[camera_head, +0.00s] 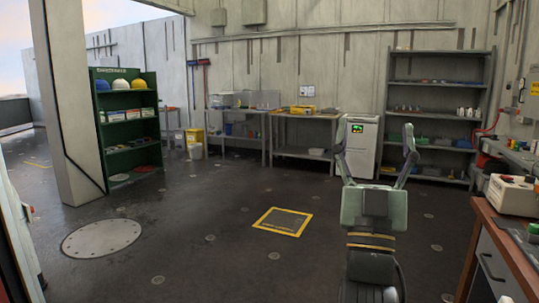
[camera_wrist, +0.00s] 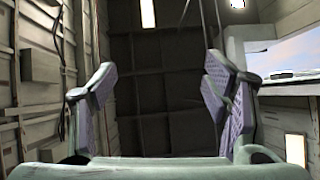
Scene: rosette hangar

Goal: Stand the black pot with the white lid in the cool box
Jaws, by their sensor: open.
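My gripper (camera_head: 375,130) is raised in front of me with its two fingers spread wide and nothing between them. In the wrist view my gripper (camera_wrist: 158,85) is also open and empty, facing the upper walls and dark ceiling. I cannot make out the black pot with the white lid in either view. I cannot pick out a cool box for certain either. A cream box-like unit (camera_head: 512,195) with small dark and red parts on top stands on the bench at the right edge; I cannot tell what it is.
The red-topped bench (camera_head: 487,222) stands close on the right. A green shelf (camera_head: 128,125) and a pillar (camera_head: 68,110) stand left. Worktables (camera_head: 305,116), a white cabinet (camera_head: 362,150) with a green display and a grey rack (camera_head: 436,82) line the back. The middle floor is clear.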

